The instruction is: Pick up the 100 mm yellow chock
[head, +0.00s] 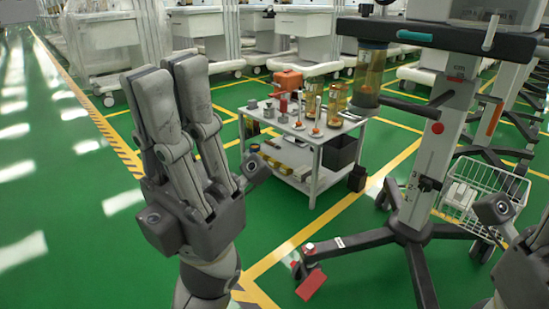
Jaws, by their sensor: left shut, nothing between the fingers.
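A small yellow piece (272,162) lies on the lower shelf of the white trolley (317,190). It is too small and shaded to tell whether it is the 100 mm yellow chock. My left gripper (169,68) stands upright in the left foreground, fingers together and empty. It appears well in front of and left of the trolley, apart from everything on it. Only an edge of my right gripper's body shows at the right border; its fingers are out of the frame.
Bottles, amber cylinders and an orange box (288,80) crowd the trolley top. A wheeled stand (412,228) with a wire basket (484,190) occupies the right. A red plate (311,284) lies by its foot. Green floor is free at left.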

